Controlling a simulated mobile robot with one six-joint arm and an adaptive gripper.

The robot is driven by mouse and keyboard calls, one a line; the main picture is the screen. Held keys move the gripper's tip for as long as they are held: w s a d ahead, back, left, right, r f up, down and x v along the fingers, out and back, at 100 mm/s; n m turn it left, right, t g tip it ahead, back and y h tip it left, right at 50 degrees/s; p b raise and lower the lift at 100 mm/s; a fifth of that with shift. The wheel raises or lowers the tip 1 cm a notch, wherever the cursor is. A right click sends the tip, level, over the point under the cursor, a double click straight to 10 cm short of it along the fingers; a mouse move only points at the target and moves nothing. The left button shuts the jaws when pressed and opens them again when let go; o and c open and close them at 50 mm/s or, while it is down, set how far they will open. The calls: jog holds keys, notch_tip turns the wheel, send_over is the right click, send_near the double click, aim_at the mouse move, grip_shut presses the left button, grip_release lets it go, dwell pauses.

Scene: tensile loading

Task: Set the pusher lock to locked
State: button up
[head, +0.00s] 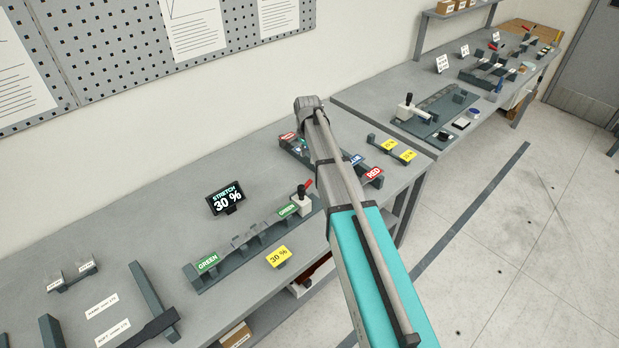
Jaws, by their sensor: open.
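A dark rail fixture (243,247) with green labels lies on the near bench. At its right end stands a white block (301,206) with a black knob (301,190). A small red lever (308,184) sticks up and tilts to the right beside the knob; it looks like the pusher lock, but I cannot tell its setting. My arm (350,200) rises from the lower right across the bench, just right of this block. My gripper cannot be made out; the arm seems to hide it.
A display (227,199) reading "STRETCH 30 %" stands behind the rail, and a yellow 30 % card (278,257) in front. Another labelled fixture (291,143) is partly hidden by my arm. A second bench (410,75) with more fixtures is at the upper right. Floor (500,230) there is clear.

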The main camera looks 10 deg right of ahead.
aim_at(308, 182)
jog(key=shift+w+a, duration=0.1)
jog(key=shift+w, duration=0.1)
jog(key=shift+f, duration=0.1)
notch_tip(308, 182, down, 14)
jog(key=b, duration=1.3)
jog(key=shift+r+b, duration=0.25)
jog(key=shift+b, duration=0.15)
dwell(0.3)
grip_shut()
